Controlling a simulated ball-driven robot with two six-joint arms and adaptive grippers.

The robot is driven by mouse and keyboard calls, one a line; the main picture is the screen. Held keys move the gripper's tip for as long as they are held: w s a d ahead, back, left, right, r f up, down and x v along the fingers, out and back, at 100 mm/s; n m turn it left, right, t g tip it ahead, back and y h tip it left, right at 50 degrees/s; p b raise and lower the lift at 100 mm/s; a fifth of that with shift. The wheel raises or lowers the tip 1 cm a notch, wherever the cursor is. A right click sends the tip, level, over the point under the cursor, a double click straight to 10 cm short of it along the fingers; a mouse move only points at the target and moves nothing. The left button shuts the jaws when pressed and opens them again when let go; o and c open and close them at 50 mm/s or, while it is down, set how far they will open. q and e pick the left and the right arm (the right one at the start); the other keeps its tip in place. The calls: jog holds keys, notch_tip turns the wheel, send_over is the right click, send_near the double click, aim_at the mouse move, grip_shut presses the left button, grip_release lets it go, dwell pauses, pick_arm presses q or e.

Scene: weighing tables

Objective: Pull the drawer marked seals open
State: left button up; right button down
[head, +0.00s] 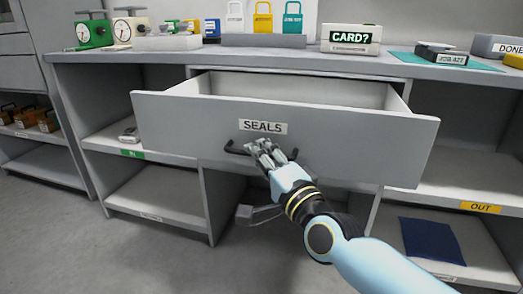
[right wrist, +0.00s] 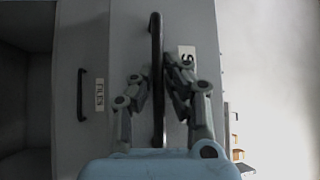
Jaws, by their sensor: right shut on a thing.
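The drawer marked SEALS (head: 370,140) stands pulled out from the grey counter, and its inside shows empty where I can see it. Its dark bar handle (head: 233,148) runs across the front under the SEALS label (head: 263,126). My right gripper (head: 262,150) is shut on this handle, near its middle. In the right wrist view the fingers (right wrist: 158,75) close from both sides on the handle (right wrist: 157,30), which runs upright in that picture. The label is partly hidden by a finger there. My left gripper is not in view.
The counter top (head: 280,60) above carries two dial scales, a CARD? box (head: 351,39) and a teal mat. Open shelves flank the drawer, with a dark blue folder (head: 431,240) at lower right. The floor (head: 100,255) at front left is clear.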

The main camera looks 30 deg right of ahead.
jog(key=shift+s+f, duration=0.1)
jog(key=shift+f, duration=0.25)
jog(key=c, duration=1.4)
grip_release()
jog(key=shift+r, duration=0.2)
jog(key=s, duration=0.4)
jog(key=s+f, duration=0.1)
jog(key=s, duration=0.6)
jog(key=shift+s+a+f, duration=0.35)
jog(key=shift+s, duration=0.05)
